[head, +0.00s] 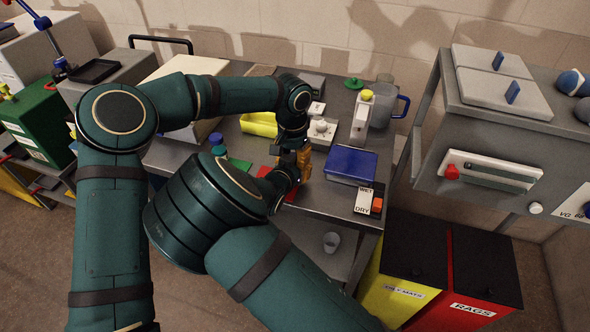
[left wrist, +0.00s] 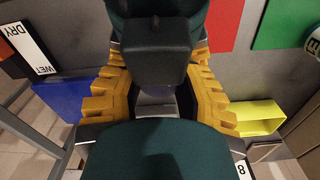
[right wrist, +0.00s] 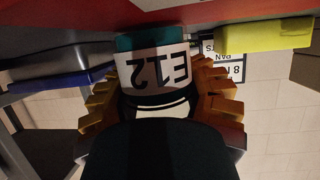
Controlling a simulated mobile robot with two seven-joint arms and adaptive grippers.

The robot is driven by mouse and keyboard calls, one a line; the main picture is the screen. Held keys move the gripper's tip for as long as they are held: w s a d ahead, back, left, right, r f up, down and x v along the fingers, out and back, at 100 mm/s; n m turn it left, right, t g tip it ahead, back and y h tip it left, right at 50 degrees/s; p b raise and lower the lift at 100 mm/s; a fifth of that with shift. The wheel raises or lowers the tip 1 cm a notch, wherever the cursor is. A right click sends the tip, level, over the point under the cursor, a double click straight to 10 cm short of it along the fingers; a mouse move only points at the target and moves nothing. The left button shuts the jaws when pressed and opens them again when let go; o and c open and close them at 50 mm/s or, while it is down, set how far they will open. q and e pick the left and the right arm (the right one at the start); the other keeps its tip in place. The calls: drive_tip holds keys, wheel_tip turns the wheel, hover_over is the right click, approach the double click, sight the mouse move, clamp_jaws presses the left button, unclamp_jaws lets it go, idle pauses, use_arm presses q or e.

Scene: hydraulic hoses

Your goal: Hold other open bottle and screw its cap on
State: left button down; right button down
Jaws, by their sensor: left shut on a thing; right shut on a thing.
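A bottle with a white label reading E12 (right wrist: 155,70) and a teal band shows in the right wrist view, upside down there. My right gripper (right wrist: 160,88) is shut on it, with yellow fingers on both sides. In the head view the bottle is hidden behind my arms. My left gripper (head: 303,160) comes down from above at the same spot. In the left wrist view its yellow fingers (left wrist: 155,98) are closed around a small grey piece, apparently the cap, mostly hidden. I cannot tell whether the cap touches the bottle neck.
A red mat (head: 264,171) lies by the grippers. A blue box (head: 351,164), a WET/DRY sign (head: 363,200) and a yellow bin (head: 258,124) surround the work spot. A white dispenser (head: 357,120) stands behind.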

use_arm(q)
drive_tip(key=c, duration=0.7)
unclamp_jaws()
drive_tip(key=shift+r, duration=2.3)
drive_tip(key=shift+o, duration=0.5)
wheel_tip(320, 180, up, 3)
drive_tip(key=n, duration=0.3)
drive_tip(key=shift+r, duration=0.2)
